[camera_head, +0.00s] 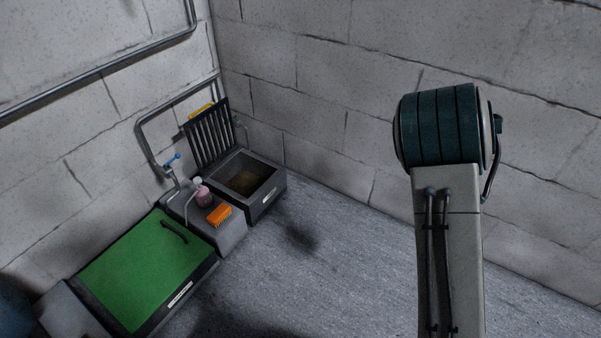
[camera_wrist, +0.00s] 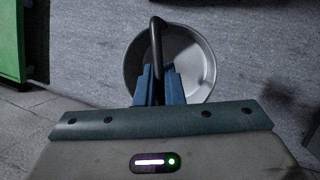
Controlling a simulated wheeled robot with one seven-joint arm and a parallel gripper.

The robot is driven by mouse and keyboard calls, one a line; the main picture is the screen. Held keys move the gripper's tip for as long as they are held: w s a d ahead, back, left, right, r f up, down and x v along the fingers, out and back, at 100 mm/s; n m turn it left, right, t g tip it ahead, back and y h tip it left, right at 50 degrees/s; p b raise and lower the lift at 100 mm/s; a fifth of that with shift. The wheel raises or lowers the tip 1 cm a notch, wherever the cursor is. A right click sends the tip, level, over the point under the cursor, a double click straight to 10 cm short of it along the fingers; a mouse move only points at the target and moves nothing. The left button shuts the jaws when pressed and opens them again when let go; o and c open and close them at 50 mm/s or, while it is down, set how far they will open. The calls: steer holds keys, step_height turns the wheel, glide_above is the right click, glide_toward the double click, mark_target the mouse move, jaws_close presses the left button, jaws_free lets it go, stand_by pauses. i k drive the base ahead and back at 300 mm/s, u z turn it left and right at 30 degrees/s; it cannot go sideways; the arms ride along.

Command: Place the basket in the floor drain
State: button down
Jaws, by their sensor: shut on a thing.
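The basket (camera_wrist: 203,72) is a round grey metal bowl with a black hoop handle (camera_wrist: 155,35), seen in the wrist view. My gripper (camera_wrist: 158,74) is shut on the handle between its blue fingers, and the basket hangs beyond them. The basket looks empty where its inside shows; the gripper hides its near side. In the head view, the floor drain (camera_head: 262,202) is a dark open box by the corner, with brownish contents in its opening. Its slatted grate (camera_head: 208,136) stands raised at the back. The gripper and basket do not show in the head view.
A grey block beside the drain carries an orange brush (camera_head: 219,214), a pink bottle (camera_head: 202,194) and a blue-handled tap (camera_head: 172,160). A green lid (camera_head: 146,270) covers a neighbouring box. Block walls and pipes are behind. The grey floor (camera_head: 340,270) to the right is clear.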

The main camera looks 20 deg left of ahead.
mark_target(247, 190)
steer(key=u, duration=0.25)
steer(key=i, duration=1.35)
steer(key=u, duration=1.15)
steer(key=i, duration=0.65)
steer(key=u, duration=1.3)
steer(key=i, duration=0.55)
steer(key=u, duration=0.35)
